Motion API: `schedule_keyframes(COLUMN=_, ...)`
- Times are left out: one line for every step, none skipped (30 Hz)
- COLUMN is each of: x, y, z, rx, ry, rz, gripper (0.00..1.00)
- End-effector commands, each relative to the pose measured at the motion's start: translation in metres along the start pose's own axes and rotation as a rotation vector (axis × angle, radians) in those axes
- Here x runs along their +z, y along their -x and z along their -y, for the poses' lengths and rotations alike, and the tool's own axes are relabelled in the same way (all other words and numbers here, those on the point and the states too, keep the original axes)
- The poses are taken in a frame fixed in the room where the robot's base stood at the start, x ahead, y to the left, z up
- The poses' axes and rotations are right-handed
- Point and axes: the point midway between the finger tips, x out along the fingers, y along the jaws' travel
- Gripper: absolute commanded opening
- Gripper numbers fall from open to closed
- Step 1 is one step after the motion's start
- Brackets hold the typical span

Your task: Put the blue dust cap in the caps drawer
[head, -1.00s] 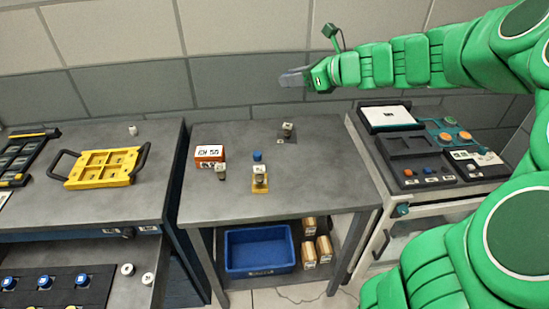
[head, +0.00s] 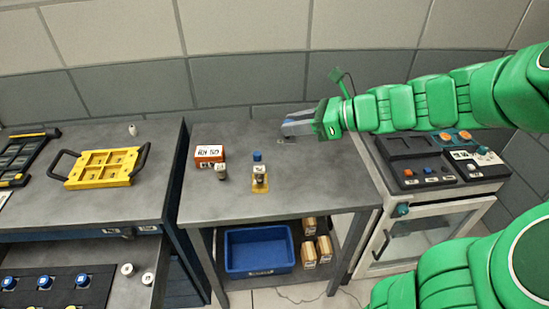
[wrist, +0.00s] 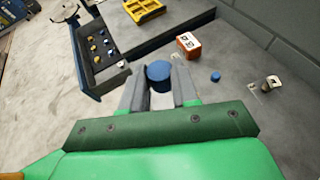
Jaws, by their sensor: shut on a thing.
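My gripper (head: 287,127) is over the back of the middle table. In the wrist view its fingers (wrist: 159,90) are shut on a round blue cap (wrist: 158,70). The held cap cannot be made out in the head view. Another small blue cap (head: 257,156) stands on the table and also shows in the wrist view (wrist: 215,76). An open drawer (head: 98,258) at lower left holds a dark insert with several blue and yellow round pieces; it also shows in the wrist view (wrist: 112,76). I cannot read a drawer label.
An orange labelled box (head: 209,153), a small fitting (head: 221,172) and a piece on a yellow base (head: 260,186) stand on the table. A yellow tray with handles (head: 102,168) lies on the left bench. A blue bin (head: 259,250) is on the shelf below. A control console (head: 440,165) stands at right.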

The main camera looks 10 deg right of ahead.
Motion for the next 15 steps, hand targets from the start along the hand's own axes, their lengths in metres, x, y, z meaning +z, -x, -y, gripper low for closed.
schedule_keyframes(x=-0.007, y=-0.003, z=0.0, rx=0.002, ry=-0.002, rz=0.001, gripper=0.01)
schedule_keyframes(x=-0.011, y=-0.005, z=-0.001, rx=0.003, ry=-0.002, rz=0.001, gripper=0.01)
schedule_keyframes(x=-0.018, y=-0.008, z=-0.001, rx=0.003, ry=-0.002, rz=0.002, gripper=0.01)
schedule_keyframes(x=-0.023, y=-0.01, z=-0.001, rx=0.003, ry=-0.001, rz=0.002, gripper=0.01)
schedule_keyframes(x=-0.027, y=-0.012, z=-0.001, rx=0.002, ry=-0.002, rz=0.002, gripper=0.01)
schedule_keyframes(x=-0.034, y=-0.015, z=-0.001, rx=0.002, ry=-0.002, rz=0.002, gripper=0.01)
schedule_keyframes(x=-0.041, y=-0.018, z=-0.001, rx=0.003, ry=-0.005, rz=0.002, gripper=0.01)
schedule_keyframes(x=-0.048, y=-0.021, z=-0.001, rx=0.005, ry=-0.006, rz=0.002, gripper=0.01)
schedule_keyframes(x=-0.056, y=-0.024, z=-0.002, rx=0.007, ry=-0.006, rz=0.003, gripper=0.01)
schedule_keyframes(x=-0.061, y=-0.027, z=-0.002, rx=0.006, ry=-0.006, rz=0.003, gripper=0.01)
schedule_keyframes(x=-0.067, y=-0.029, z=-0.001, rx=0.004, ry=-0.005, rz=0.003, gripper=0.01)
schedule_keyframes(x=-0.075, y=-0.032, z=0.0, rx=0.002, ry=-0.005, rz=0.002, gripper=0.01)
schedule_keyframes(x=-0.081, y=-0.034, z=0.0, rx=0.001, ry=-0.003, rz=0.001, gripper=0.01)
schedule_keyframes(x=-0.086, y=-0.036, z=0.0, rx=0.002, ry=-0.004, rz=0.001, gripper=0.01)
schedule_keyframes(x=-0.093, y=-0.039, z=0.0, rx=0.003, ry=-0.004, rz=0.002, gripper=0.01)
